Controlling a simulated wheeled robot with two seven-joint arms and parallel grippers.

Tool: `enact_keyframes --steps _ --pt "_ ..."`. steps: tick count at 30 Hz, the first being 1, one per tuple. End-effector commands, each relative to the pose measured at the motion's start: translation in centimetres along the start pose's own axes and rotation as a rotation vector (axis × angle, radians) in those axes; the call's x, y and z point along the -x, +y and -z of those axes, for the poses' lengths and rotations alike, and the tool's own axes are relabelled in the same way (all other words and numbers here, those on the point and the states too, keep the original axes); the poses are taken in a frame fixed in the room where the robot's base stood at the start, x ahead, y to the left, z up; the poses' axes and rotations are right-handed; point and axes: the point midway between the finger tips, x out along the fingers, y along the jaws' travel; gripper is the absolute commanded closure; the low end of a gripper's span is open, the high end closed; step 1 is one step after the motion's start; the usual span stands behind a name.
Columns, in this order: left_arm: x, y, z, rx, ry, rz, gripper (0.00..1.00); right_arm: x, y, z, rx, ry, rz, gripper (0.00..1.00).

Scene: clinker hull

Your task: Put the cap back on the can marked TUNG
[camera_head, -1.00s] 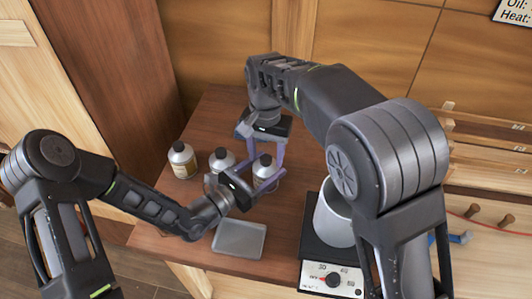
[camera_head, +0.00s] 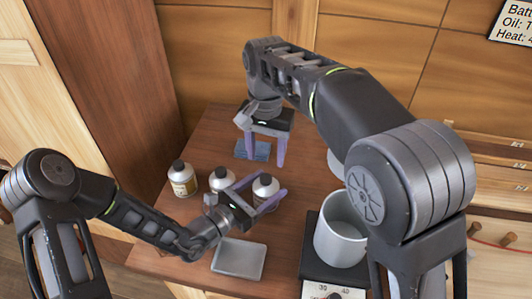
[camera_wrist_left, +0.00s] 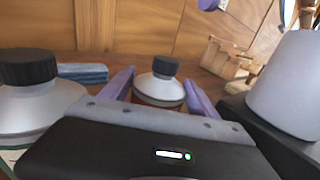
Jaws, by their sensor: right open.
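Three pale cans with black caps stand in a row on the brown bench: a left can (camera_head: 183,182), a middle can (camera_head: 222,183) and a right can (camera_head: 263,190). I cannot read which is marked TUNG. My left gripper (camera_head: 264,193) has its purple fingers on either side of the right can. In the left wrist view that can (camera_wrist_left: 158,89) stands upright between the fingers, its black cap (camera_wrist_left: 165,66) on top. Whether they touch it is unclear. My right gripper (camera_head: 266,150) is open and empty, fingers down, behind and above the right can.
A grey tray (camera_head: 240,259) lies at the bench's front. A whitish pot (camera_head: 340,243) stands on a black hot plate (camera_head: 318,268) to the right. A folded blue cloth (camera_head: 243,152) lies behind the cans. My right arm hides part of the bench's right side.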

Motion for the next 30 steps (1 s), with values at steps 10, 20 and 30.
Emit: enact_keyframes --steps 10,20,30 --pt "0.0 0.0 0.0 0.000 0.000 0.000 0.11 0.0 0.0 0.0 0.000 0.000 0.000 0.46" --pt "1.2 0.1 0.1 -0.001 0.001 -0.002 0.11 -0.4 0.0 0.0 0.000 0.000 0.000 0.46" --pt "6.4 0.1 0.2 -0.001 0.001 -0.003 0.11 -1.5 0.0 0.0 0.000 0.000 0.000 0.46"
